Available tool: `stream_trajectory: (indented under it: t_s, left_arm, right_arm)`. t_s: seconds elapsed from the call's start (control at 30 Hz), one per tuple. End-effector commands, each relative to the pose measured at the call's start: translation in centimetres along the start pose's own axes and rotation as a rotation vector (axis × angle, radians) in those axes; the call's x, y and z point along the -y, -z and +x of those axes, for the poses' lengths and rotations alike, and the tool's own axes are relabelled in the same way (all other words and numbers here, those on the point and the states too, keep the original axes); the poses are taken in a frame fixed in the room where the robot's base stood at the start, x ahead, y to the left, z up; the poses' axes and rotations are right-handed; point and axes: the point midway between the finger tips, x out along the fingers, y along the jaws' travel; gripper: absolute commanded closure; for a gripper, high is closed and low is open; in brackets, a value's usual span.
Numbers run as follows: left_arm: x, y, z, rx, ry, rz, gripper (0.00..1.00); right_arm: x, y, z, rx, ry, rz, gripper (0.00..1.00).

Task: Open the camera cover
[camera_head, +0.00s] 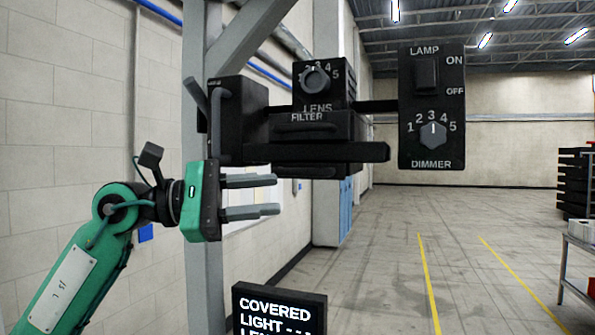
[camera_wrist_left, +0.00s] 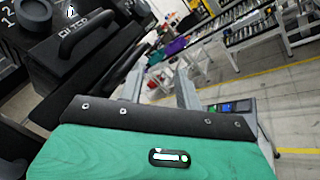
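The camera fixture is a black assembly on a grey post, with a lens dial (camera_head: 314,80) above a drawer-like block marked FILTER (camera_head: 312,127). At its left is a black box-shaped part (camera_head: 240,112) with a grey bar handle (camera_head: 221,125); I cannot tell for sure whether this is the cover. A display (camera_head: 279,310) below reads COVERED. My left gripper (camera_head: 270,196) is open and empty, just below the fixture, its fingers pointing right. In the left wrist view the gripper (camera_wrist_left: 161,84) has nothing between its fingers, and the FILTER block (camera_wrist_left: 90,50) is at upper left. My right gripper is not in view.
A black panel with a lamp switch (camera_head: 426,75) and a dimmer knob (camera_head: 433,135) is at the fixture's right. A black horizontal bar (camera_head: 330,152) juts out above my gripper. The grey post (camera_head: 204,275) stands behind my gripper.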

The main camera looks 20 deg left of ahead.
Motion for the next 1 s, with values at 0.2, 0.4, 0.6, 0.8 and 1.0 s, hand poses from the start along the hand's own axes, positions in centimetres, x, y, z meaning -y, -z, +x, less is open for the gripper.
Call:
stream_trajectory:
  t_s: [0.2,0.4,0.6,0.8,1.0]
  left_arm:
    - [-2.5,-3.3,-4.1,-0.259,0.054,0.357,0.66]
    - [-3.6,-4.3,-6.4,-0.386,0.072,0.492,0.66]
    - [-3.9,-4.0,-5.4,-0.401,0.078,0.505,0.66]
    - [-4.2,-2.7,-1.8,-0.398,0.078,0.503,0.66]
    - [-4.3,-1.1,2.2,-0.396,0.077,0.502,0.66]
  right_arm:
    - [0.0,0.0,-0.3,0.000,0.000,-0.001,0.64]
    - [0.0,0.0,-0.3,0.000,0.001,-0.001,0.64]
    - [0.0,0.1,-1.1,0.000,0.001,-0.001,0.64]
    - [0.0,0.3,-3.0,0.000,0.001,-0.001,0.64]
    - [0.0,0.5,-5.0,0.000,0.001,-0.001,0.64]
